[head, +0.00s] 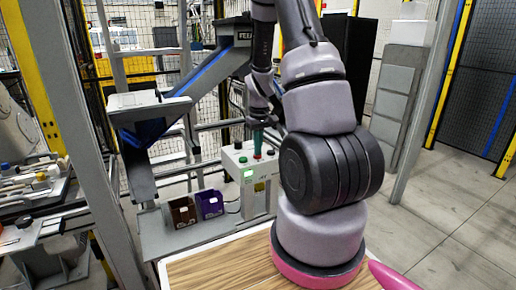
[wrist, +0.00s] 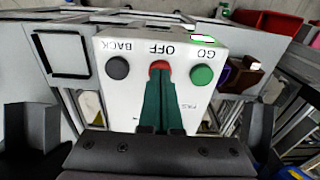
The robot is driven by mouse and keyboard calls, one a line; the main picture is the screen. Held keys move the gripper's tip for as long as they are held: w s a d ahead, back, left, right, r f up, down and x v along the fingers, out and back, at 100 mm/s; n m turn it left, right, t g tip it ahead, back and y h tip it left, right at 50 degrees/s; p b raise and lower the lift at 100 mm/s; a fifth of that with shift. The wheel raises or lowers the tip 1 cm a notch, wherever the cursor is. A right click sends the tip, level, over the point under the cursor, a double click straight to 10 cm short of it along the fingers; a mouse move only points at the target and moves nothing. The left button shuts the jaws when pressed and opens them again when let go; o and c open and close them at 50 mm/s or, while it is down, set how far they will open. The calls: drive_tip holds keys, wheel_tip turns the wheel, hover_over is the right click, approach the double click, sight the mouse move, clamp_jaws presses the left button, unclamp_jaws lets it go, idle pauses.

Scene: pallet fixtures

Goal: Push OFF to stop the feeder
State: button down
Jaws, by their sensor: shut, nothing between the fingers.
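A pale control box (head: 246,196) stands on the grey fixture left of my arm. In the wrist view its top face (wrist: 140,88) carries a black button (wrist: 117,67) marked BACK, a red button (wrist: 159,65) marked OFF and a green button (wrist: 203,75) marked GO. The lettering appears upside down there. My gripper (wrist: 161,80) has its green fingers shut and empty, with the tips at the red OFF button, covering its near part. I cannot tell whether they touch it or whether it is pressed. In the head view my gripper (head: 257,145) points down over the box.
A brown bin (head: 182,211) and a purple bin (head: 209,204) sit left of the box. A bright green-lit panel (head: 249,174) shows on the box's side. A grey chute (head: 145,125) stands to the left. A wood-topped surface (head: 220,262) lies in front.

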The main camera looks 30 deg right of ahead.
drive_tip(key=shift+f, duration=0.5)
drive_tip(key=shift+s+a+f, duration=0.1)
drive_tip(key=shift+s+f, duration=0.2)
drive_tip(key=shift+f, duration=0.1)
drive_tip(key=shift+w+r, duration=0.15)
drive_tip(key=shift+r, duration=0.05)
wheel_tip(320, 180, up, 14)
drive_tip(key=shift+s+d+r, duration=0.2)
